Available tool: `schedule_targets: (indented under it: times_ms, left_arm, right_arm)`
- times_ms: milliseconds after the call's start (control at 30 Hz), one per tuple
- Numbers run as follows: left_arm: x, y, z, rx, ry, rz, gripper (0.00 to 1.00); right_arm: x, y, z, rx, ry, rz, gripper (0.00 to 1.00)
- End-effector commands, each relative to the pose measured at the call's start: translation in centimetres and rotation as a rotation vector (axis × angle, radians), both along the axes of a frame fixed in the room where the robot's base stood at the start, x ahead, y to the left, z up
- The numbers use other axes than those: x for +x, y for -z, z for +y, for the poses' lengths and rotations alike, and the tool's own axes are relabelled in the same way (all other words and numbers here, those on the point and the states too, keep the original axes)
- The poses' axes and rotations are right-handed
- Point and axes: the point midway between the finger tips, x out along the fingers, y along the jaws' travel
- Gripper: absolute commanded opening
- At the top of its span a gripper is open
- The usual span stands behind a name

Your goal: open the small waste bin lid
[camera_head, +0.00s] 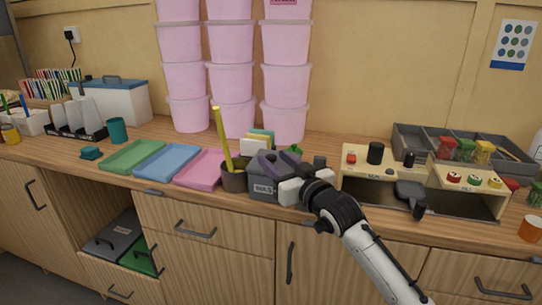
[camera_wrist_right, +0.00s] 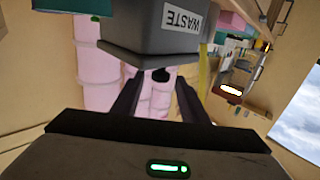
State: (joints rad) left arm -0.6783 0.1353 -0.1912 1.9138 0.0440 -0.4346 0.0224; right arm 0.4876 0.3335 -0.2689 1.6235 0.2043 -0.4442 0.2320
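The small grey waste bin (camera_head: 259,189) stands on the counter in the head view, partly hidden behind my right gripper (camera_head: 291,167). In the right wrist view the bin (camera_wrist_right: 145,18) appears upside down, with its white WASTE label. Its grey lid (camera_wrist_right: 150,48) looks closed, and a dark knob (camera_wrist_right: 161,75) shows at the lid. The right gripper (camera_wrist_right: 158,100) is open there, with one finger on each side of the knob and visible space between. The knob is hidden in the head view. My left gripper is in neither view.
A dark pot with a yellow stick (camera_head: 234,180) stands close left of the bin. Pink, blue and green trays lie farther left. A wooden stand (camera_head: 349,187) with knobs and jars is right of it. Stacked pink tubs (camera_head: 284,123) rise behind.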

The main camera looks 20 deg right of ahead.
Motion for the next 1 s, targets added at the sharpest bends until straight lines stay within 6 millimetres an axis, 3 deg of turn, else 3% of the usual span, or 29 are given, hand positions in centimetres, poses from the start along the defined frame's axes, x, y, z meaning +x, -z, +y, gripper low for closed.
schedule_targets:
  times_ms: [200, 567, 600, 833, 1000]
  left_arm:
    - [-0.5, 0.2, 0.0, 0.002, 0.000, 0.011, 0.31]
    - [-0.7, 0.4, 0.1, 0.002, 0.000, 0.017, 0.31]
    - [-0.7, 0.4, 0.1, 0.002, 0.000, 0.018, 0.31]
    - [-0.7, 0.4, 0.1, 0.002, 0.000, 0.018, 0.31]
    - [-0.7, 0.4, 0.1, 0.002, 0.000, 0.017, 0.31]
  right_arm:
    - [2.3, 0.0, 0.5, 0.000, 0.000, 0.000, 0.40]
    - [2.8, 0.0, 0.6, 0.000, -0.001, 0.000, 0.40]
    - [2.8, 0.0, 0.6, 0.000, -0.001, 0.000, 0.38]
    - [2.8, 0.0, 0.6, 0.000, -0.001, 0.000, 0.00]
    - [2.8, 0.0, 0.6, 0.000, -0.001, 0.000, 0.00]
